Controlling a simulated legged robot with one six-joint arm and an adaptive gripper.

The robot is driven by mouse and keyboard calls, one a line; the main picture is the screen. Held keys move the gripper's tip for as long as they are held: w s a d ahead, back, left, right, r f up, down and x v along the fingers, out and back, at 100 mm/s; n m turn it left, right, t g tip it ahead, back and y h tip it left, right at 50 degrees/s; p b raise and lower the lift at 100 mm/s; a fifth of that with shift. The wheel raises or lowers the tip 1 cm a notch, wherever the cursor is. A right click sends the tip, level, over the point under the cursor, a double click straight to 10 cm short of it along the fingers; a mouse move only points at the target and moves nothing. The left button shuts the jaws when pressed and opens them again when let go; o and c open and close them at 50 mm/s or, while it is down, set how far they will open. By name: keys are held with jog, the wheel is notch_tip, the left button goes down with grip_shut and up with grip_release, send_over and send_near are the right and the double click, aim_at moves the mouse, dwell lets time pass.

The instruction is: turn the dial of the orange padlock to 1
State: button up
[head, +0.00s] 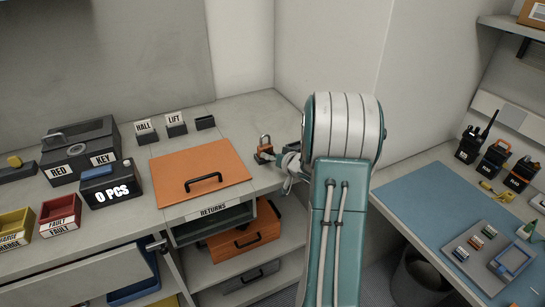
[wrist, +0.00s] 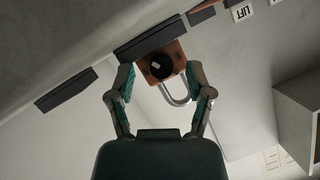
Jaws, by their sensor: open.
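The orange padlock (head: 264,150) stands on the grey counter to the right of the orange lid, its metal shackle up. In the wrist view the padlock (wrist: 174,53) appears tilted and upside down, with a round black dial (wrist: 161,67) facing my camera. The dial has a small pale mark; no digit can be read. My gripper (wrist: 160,76) is open, one finger on each side of the dial, with no clear contact visible. In the head view my gripper (head: 286,160) is just right of the padlock, partly hidden by my arm.
An orange lid with a black handle (head: 203,182) lies left of the padlock. The HALL (head: 146,132) and LIFT (head: 176,124) holders stand behind it. A wall rises behind the counter.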

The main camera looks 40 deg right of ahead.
jog(key=shift+c, duration=0.4)
grip_shut()
jog(key=shift+a+n, duration=0.1)
jog(key=shift+n, duration=0.2)
jog(key=n+g+h, duration=0.1)
jog(key=n+h, duration=0.1)
jog(key=n, duration=0.1)
jog(key=shift+a, duration=0.2)
jog(key=n+h, duration=0.3)
jog(key=n, duration=0.1)
jog(key=shift+a, duration=0.15)
jog(key=shift+n, duration=0.3)
jog(key=shift+o, duration=0.4)
grip_release()
jog(key=shift+w, duration=0.1)
